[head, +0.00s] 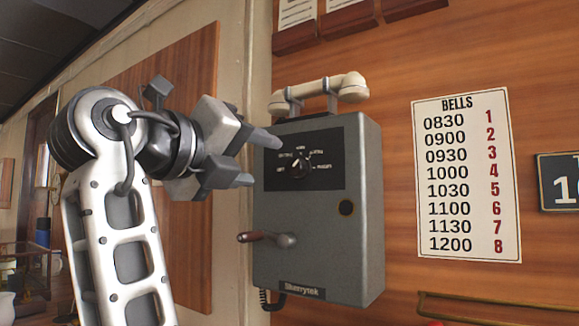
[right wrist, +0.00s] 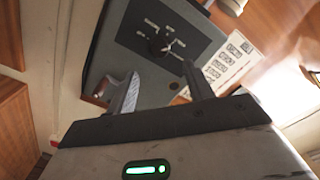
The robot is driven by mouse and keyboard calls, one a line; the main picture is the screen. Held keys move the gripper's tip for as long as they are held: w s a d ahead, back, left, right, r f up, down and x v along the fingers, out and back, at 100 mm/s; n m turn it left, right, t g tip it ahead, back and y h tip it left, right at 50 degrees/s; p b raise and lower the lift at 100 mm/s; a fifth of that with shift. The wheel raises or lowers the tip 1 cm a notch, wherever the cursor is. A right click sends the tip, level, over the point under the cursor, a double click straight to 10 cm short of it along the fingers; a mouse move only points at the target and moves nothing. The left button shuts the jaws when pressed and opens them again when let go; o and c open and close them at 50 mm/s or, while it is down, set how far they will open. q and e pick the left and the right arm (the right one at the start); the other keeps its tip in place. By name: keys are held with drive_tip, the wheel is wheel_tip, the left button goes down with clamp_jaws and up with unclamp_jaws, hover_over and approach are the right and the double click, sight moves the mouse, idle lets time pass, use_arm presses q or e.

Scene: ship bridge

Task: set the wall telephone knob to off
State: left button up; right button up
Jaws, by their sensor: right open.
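The wall telephone (head: 318,215) is a grey metal box on the wood-panelled wall, with a cream handset (head: 330,90) on top. Its black panel carries a round dark knob (head: 299,168) with a pale pointer mark and small white labels around it. The knob also shows in the right wrist view (right wrist: 160,45). The labels are too small to read surely, so the setting is unclear. My right gripper (head: 263,160) is open and empty, left of the knob in the head view. In the right wrist view the knob lies beyond the gap between the fingers (right wrist: 162,85). My left gripper is out of view.
A crank handle (head: 268,238) sticks out from the lower front of the telephone, below my right gripper. A bells timetable (head: 464,175) hangs on the wall to the right. A brass rail (head: 490,308) runs along the lower right.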

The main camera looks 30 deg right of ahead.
sight(292, 167)
drive_tip(key=x, duration=0.9)
drive_tip(key=shift+w+d+p, duration=0.1)
drive_tip(key=shift+d+p, duration=0.05)
drive_tip(key=shift+p, duration=0.25)
drive_tip(key=c, duration=1)
